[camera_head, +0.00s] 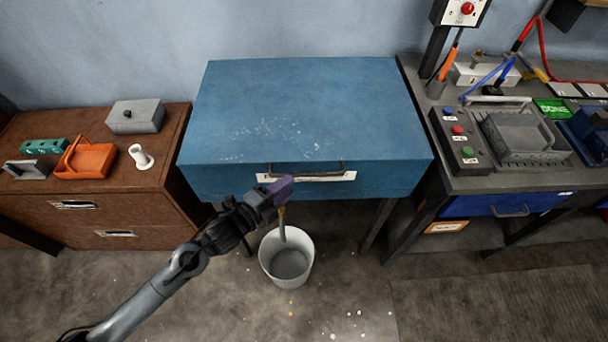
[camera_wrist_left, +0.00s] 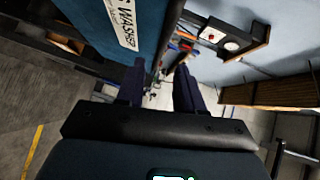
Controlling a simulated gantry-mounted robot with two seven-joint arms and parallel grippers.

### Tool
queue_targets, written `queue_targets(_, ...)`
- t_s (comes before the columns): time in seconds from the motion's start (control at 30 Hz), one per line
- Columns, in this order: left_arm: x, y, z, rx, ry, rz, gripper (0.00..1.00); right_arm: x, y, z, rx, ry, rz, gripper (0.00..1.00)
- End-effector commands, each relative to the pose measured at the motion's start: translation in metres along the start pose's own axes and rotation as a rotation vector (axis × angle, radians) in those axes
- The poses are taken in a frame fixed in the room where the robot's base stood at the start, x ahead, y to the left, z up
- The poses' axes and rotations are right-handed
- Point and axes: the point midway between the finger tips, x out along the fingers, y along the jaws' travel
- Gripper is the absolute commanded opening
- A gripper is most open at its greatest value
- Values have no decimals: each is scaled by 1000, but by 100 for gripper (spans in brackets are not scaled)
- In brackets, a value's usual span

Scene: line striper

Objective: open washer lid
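The blue washer (camera_head: 300,105) stands against the wall with its flat lid down. A dark bar handle (camera_head: 320,168) runs along its front edge, above a white label (camera_head: 340,177). The label (camera_wrist_left: 124,22) also shows in the left wrist view, with "WASHER" readable. My left gripper (camera_head: 286,186) is just in front of the washer, close below the handle in the picture. In the left wrist view its two purple fingers (camera_wrist_left: 160,68) are apart. I cannot tell whether the handle lies between them or whether they touch it. My right gripper is not in view.
A white bucket (camera_head: 287,257) stands on the floor under the washer's front. A brown cabinet (camera_head: 100,218) with an orange tray (camera_head: 85,160) is at left. A workbench with a button box (camera_head: 459,140) and a grey basket (camera_head: 525,137) is at right. The washer's top is clear.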

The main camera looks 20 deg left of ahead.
Motion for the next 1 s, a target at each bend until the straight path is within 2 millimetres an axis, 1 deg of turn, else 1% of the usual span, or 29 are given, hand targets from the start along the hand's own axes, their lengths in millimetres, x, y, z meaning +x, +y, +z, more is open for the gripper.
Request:
queue_targets(0.03, 10, 0, 0, -2, 0, -2, 37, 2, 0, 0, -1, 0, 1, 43)
queue_targets(0.2, 37, 0, 0, -1, -1, -2, 37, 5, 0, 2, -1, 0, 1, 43)
queue_targets(0.3, 51, 0, 0, -1, 0, -1, 37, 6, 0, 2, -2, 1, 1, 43)
queue_targets(0.43, 65, 1, 0, 0, -1, 0, 37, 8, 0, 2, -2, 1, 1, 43)
queue_targets(0.6, 74, 1, 0, 0, 0, 1, 37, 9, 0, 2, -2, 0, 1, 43)
queue_targets(0.9, 75, 1, 0, 0, 0, 1, 37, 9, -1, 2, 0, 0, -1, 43)
queue_targets(0.93, 75, 1, 0, 0, 0, 1, 35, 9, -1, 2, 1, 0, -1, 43)
queue_targets(1.0, 75, 1, 0, 0, 0, 1, 24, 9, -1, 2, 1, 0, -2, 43)
